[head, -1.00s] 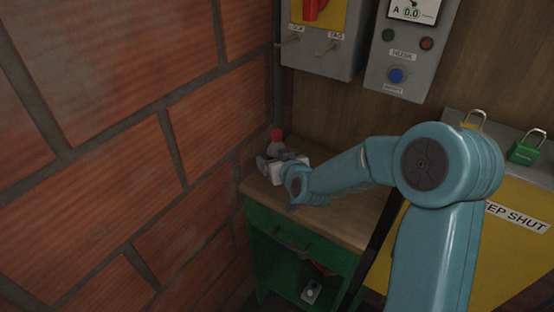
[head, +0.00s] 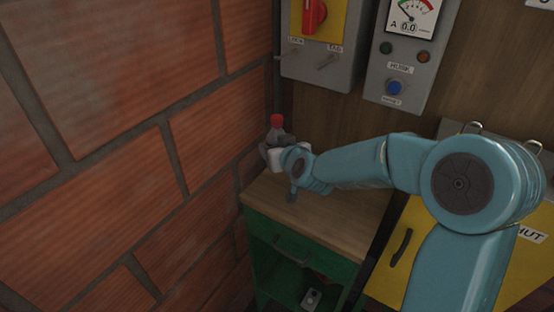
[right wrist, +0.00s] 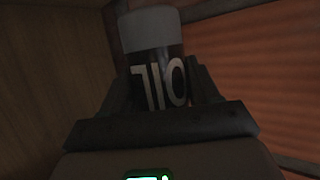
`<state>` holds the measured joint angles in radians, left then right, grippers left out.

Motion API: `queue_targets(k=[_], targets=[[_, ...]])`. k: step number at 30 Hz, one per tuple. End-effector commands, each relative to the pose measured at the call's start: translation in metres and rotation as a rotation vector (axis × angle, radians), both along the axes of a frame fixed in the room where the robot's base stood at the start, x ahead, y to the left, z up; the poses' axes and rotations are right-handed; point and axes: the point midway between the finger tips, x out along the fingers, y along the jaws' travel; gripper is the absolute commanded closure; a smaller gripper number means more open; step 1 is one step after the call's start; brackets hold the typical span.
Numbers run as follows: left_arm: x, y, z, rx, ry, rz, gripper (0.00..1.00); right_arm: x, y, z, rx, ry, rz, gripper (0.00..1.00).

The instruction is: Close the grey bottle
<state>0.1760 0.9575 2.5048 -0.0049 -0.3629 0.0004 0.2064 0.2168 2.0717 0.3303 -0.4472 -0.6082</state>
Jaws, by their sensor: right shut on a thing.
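The grey bottle (head: 277,131) stands roughly upright at the end of my right arm, with a red cap (head: 277,120) at its top. My right gripper (head: 273,149) is shut around the bottle's body and holds it above the wooden bench top. In the right wrist view the bottle (right wrist: 154,48) sits between the two dark fingers of the gripper (right wrist: 158,92). Its label reads OIL upside down, and a plain grey end shows above it. The cap is hidden there. I cannot tell how tightly the cap sits. My left gripper is not in view.
The wooden bench top (head: 335,205) is clear, on a green cabinet (head: 275,235). A brick wall (head: 110,130) rises close on the left. A switch box (head: 320,70) and meter panel (head: 400,75) hang above. A yellow cabinet (head: 425,235) stands at the right.

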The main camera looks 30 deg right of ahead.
Motion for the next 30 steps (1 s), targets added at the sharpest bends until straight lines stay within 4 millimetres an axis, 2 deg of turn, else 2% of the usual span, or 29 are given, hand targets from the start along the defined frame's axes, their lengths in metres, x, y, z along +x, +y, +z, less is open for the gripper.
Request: queue_targets(k=[1,6,17,18,22,30], targets=[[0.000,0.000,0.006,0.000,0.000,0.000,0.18,0.000,0.000,0.013,0.000,-0.004,0.000,0.84],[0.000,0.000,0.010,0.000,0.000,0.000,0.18,0.000,0.000,0.027,0.000,-0.001,0.000,0.84],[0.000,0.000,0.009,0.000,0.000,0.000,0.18,0.000,0.000,0.028,0.000,0.000,0.000,0.84],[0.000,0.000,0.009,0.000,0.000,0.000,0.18,0.000,0.000,0.028,0.000,0.000,0.000,0.53],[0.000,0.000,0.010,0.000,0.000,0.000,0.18,0.000,0.000,0.028,0.000,0.000,0.000,0.94],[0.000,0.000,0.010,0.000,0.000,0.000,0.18,0.000,0.000,0.028,0.000,0.000,0.000,0.94]])
